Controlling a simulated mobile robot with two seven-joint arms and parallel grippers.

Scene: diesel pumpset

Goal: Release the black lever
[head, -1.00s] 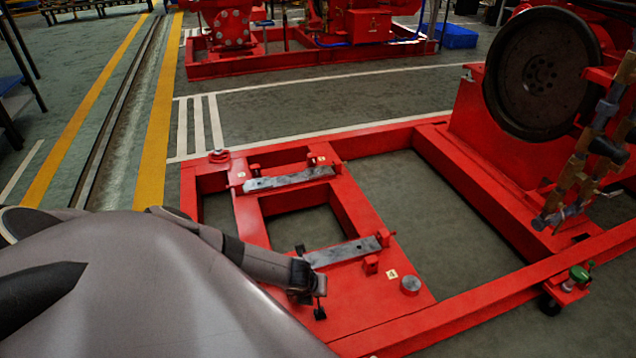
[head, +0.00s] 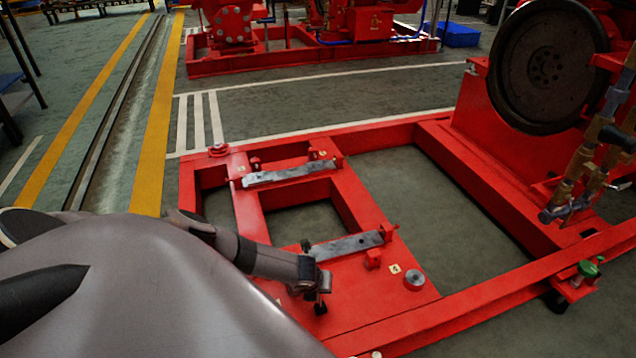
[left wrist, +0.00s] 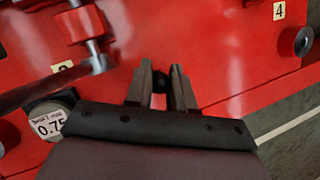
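My left gripper (head: 322,284) is over the near end of the red pumpset frame (head: 350,315), beside a grey metal bar (head: 347,247). My right gripper is not in view.
A round metal plug (head: 414,280) and small red blocks (head: 372,259) stand on the frame near the gripper. A second grey bar (head: 290,174) lies farther back. A large dark flywheel (head: 546,65) and brass piping (head: 580,175) rise at the right.

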